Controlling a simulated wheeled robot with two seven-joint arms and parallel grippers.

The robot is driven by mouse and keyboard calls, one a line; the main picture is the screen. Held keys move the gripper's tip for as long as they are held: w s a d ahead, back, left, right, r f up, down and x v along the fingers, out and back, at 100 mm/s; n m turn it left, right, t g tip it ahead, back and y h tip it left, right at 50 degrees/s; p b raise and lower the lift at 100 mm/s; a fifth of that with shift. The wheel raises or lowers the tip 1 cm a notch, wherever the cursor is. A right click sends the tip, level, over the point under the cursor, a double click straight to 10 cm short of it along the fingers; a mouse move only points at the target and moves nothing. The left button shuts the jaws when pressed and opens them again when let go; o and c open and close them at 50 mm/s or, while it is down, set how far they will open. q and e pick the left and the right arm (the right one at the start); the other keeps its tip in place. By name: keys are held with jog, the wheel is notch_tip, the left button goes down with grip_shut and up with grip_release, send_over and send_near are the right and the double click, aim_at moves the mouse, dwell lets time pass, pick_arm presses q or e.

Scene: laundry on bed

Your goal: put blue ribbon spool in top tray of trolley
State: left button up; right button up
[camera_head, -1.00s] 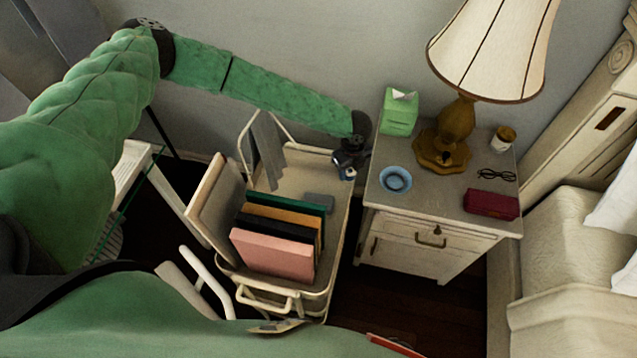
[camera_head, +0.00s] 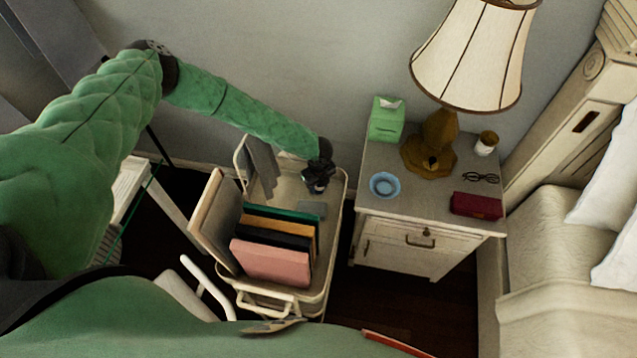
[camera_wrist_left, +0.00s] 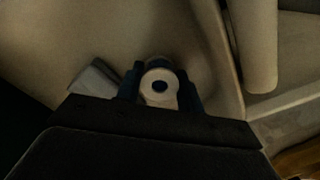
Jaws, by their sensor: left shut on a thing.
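The trolley's cream top tray (camera_head: 288,187) is at the lower middle of the head view. My left gripper (camera_head: 318,188) is over the far right part of the tray. In the left wrist view it is shut on a small round spool (camera_wrist_left: 160,88), which shows a pale end face with a dark centre hole between the fingers. Its blue ribbon is mostly hidden by the fingers. In the wrist view a cream surface lies below the spool; I cannot tell how high the spool is above it. My right gripper is not in view.
Several upright books (camera_head: 270,262) fill the near part of the tray. A small grey item (camera_head: 312,209) lies behind them. To the right, a nightstand (camera_head: 405,247) carries a blue dish (camera_head: 385,185), a tissue box (camera_head: 386,122), a lamp (camera_head: 432,150) and a red case (camera_head: 476,206).

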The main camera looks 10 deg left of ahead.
pick_arm(q)
jog(key=shift+f, duration=0.15)
jog(key=shift+f, duration=0.1)
jog(key=o, duration=0.9)
jog(key=shift+o, duration=0.2)
